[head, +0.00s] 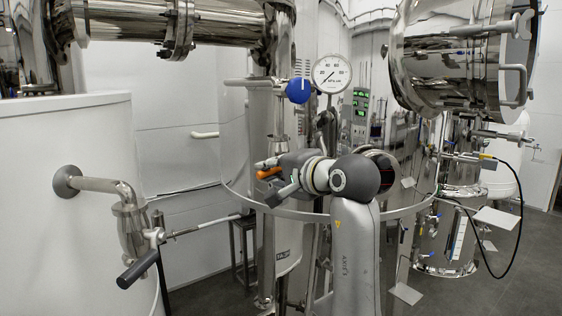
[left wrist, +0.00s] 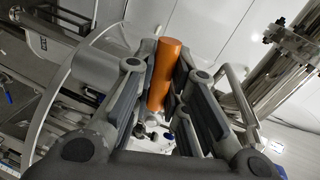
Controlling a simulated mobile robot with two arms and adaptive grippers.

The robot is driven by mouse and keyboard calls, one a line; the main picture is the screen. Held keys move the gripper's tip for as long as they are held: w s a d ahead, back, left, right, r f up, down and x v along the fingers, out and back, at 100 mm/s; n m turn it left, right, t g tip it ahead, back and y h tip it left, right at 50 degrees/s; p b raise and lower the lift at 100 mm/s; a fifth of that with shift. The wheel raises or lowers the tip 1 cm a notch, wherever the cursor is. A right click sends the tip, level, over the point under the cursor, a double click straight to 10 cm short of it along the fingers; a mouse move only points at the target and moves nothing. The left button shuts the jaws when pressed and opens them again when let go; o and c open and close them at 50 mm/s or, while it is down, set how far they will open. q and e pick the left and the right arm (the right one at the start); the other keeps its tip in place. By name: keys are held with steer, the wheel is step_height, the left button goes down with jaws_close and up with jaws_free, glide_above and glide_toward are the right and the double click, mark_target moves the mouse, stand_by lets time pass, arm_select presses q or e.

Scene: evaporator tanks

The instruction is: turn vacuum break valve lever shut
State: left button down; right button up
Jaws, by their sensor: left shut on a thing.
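An orange lever grip (head: 268,173), which I take to be the vacuum break valve lever, shows in the middle of the head view. My left gripper (head: 276,180) is at it and shut on it. In the left wrist view the orange grip (left wrist: 163,70) stands between the two fingers of my left gripper (left wrist: 166,82), tilted slightly to the right. The valve body and the lever's root are hidden behind the gripper, so I cannot tell the valve's position. My right gripper is not in view.
A pressure gauge (head: 332,74) and a blue ball knob (head: 298,90) are just above my gripper. A black-handled valve (head: 139,268) sticks out at the lower left from a white tank (head: 60,130). A large steel vessel (head: 450,65) is at the upper right.

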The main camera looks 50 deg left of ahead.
arm_select(q)
steer(key=shift+r+m+p, duration=0.5)
steer(key=shift+p, duration=0.1)
steer(key=shift+r+m+p, duration=0.1)
steer(key=shift+m+p, duration=0.2)
steer(key=shift+p, duration=0.15)
steer(key=c, duration=1.4)
jaws_free()
steer(key=shift+c, duration=0.2)
steer(key=w+v, duration=0.1)
steer(key=v, duration=1.1)
steer(key=shift+s, duration=0.3)
